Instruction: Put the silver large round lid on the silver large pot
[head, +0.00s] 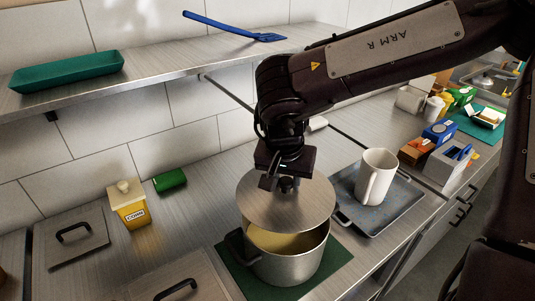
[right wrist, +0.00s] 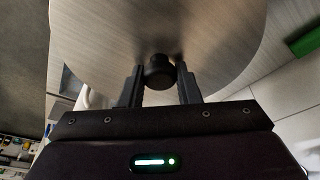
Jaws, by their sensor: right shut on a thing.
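The silver large round lid (head: 300,212) hangs over the silver large pot (head: 290,268) in the head view. My right gripper (head: 287,183) is shut on the lid's dark knob and holds it from above. The pot stands upright on a green mat. Its front opening shows below the lid's edge, with yellowish contents inside; the lid hides the back of the rim. In the right wrist view the knob is between the two fingers (right wrist: 160,88), and the lid (right wrist: 215,35) fills the upper middle. My left gripper is not in view.
A shelf (head: 160,68) runs above the back. Boxes (head: 447,163) stand farther right.

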